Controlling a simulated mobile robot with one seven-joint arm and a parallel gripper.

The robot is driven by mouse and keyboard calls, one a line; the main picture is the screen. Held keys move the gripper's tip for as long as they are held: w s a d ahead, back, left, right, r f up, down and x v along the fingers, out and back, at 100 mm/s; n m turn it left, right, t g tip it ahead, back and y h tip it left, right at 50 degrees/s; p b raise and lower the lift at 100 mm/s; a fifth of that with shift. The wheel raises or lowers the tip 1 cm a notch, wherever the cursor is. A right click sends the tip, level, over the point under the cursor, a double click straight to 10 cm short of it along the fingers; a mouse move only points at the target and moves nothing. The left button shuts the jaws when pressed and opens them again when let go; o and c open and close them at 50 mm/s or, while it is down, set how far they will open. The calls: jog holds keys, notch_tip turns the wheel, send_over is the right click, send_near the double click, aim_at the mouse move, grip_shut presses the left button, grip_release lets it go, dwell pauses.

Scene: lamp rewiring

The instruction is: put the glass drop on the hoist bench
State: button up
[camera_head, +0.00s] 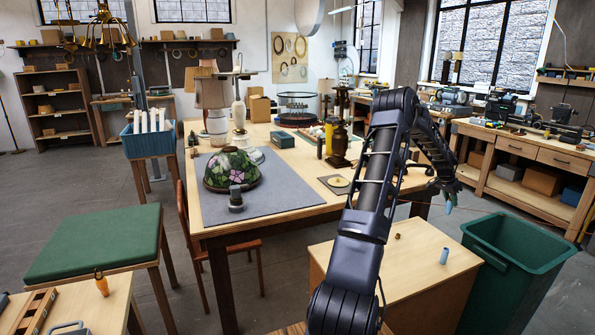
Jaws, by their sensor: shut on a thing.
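My gripper (447,194) is at the right, in the air beyond the small wooden cabinet and above the green bin. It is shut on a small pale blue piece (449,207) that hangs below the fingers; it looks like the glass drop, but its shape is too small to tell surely. The fingers are dark and partly hidden. A brass chandelier (105,30) hangs at the upper left. Below it stands a green padded bench (95,242) in the left foreground. I cannot tell surely which bench is the hoist bench.
A large worktable (290,205) with a grey mat, a stained-glass shade (232,169) and lamps fills the middle. A wooden cabinet (415,262) bears a pale blue cylinder (444,256). A green bin (515,245) stands right. A blue tub (150,141) holds white tubes. Grey floor is free at left.

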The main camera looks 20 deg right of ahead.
jog(key=w+a+f+n+t, duration=0.1)
jog(key=w+a+f+n, duration=0.25)
jog(key=w+a, duration=0.7)
jog(key=w+a+f+n+t, duration=0.1)
jog(key=w+a+f+n, duration=0.35)
jog(key=a, duration=0.95)
jog(key=w+a+f+n+t, duration=0.15)
jog(key=w+a+f, duration=0.25)
jog(key=w+a, duration=0.8)
jog(key=a+f+n+y, duration=0.1)
jog(key=a+f+n, duration=0.2)
jog(key=a, duration=1.1)
jog(key=s+a+f+n+t+y, duration=0.1)
jog(key=a+f+n, duration=0.2)
jog(key=a, duration=1.1)
jog(key=s+a+f+n+t+y, duration=0.1)
jog(key=a+f+n, duration=0.2)
jog(key=a, duration=1.1)
jog(key=shift+s+a, duration=0.15)
jog(key=shift+s, duration=0.05)
jog(key=shift+r, duration=0.1)
